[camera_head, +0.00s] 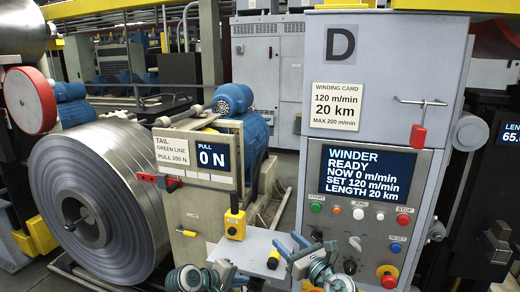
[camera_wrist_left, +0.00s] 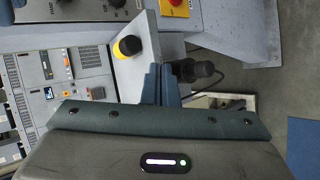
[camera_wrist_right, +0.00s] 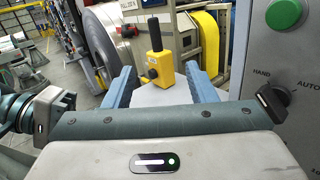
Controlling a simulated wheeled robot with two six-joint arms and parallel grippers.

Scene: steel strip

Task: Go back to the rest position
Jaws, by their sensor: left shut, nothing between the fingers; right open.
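My left gripper (camera_head: 222,270) is low in the head view, in front of the small grey shelf. In the left wrist view its two blue fingers (camera_wrist_left: 161,84) are together with nothing between them. My right gripper (camera_head: 290,246) is to its right, in front of the winder cabinet's lower left side. In the right wrist view its fingers (camera_wrist_right: 160,82) stand wide apart and empty. A yellow box with a black lever (camera_wrist_right: 158,65) shows beyond the gap between them, apart from the fingers; in the head view this box (camera_head: 235,222) stands upright at the shelf's left end.
The winder cabinet (camera_head: 340,75) with screen, buttons and knobs rises close on the right. A black-and-yellow knob (camera_head: 273,259) sits on the grey shelf (camera_head: 254,243). A large steel coil (camera_head: 125,185) and the tail puller (camera_head: 180,215) stand at the left.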

